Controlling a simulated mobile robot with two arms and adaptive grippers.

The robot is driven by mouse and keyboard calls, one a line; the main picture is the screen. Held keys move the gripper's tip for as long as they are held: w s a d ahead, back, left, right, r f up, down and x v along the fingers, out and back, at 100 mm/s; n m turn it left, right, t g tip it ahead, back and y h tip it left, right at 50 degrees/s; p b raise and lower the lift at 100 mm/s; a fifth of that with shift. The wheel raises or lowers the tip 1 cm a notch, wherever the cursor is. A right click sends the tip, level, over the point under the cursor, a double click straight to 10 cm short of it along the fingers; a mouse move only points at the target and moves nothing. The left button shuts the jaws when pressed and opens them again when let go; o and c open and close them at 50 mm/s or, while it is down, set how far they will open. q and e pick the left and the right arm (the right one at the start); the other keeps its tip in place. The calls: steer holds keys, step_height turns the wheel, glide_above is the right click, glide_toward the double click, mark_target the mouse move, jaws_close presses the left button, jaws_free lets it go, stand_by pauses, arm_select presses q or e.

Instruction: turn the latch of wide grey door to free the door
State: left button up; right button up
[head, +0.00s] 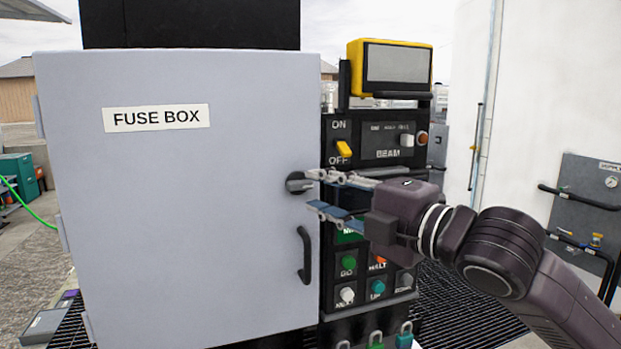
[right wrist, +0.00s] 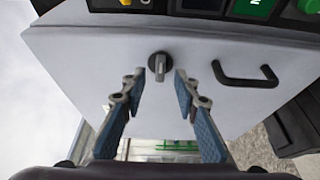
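The wide grey door (head: 190,225) carries a FUSE BOX label and appears closed. Its latch (head: 298,183) is a small dark round knob with a grip bar, near the door's right edge; in the head view the bar looks roughly level. My right gripper (head: 314,190) is open at the latch, reaching in from the right. In the right wrist view the latch (right wrist: 159,66) sits between and slightly beyond the two fingertips (right wrist: 160,78), with a gap visible on both sides. I cannot tell the exact depth between fingertips and latch. My left gripper is not in view.
A black door handle (head: 304,255) stands out below the latch. A black control panel (head: 375,180) with switches and buttons borders the door on the right, partly behind my gripper. A yellow-framed screen (head: 395,67) tops it. Padlocks (head: 404,335) hang below.

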mark_target(304, 187)
steer(key=p+x, duration=0.1)
steer(key=x, duration=0.2)
steer(key=shift+w+a+f, duration=0.1)
steer(key=shift+c, duration=0.5)
jaws_close()
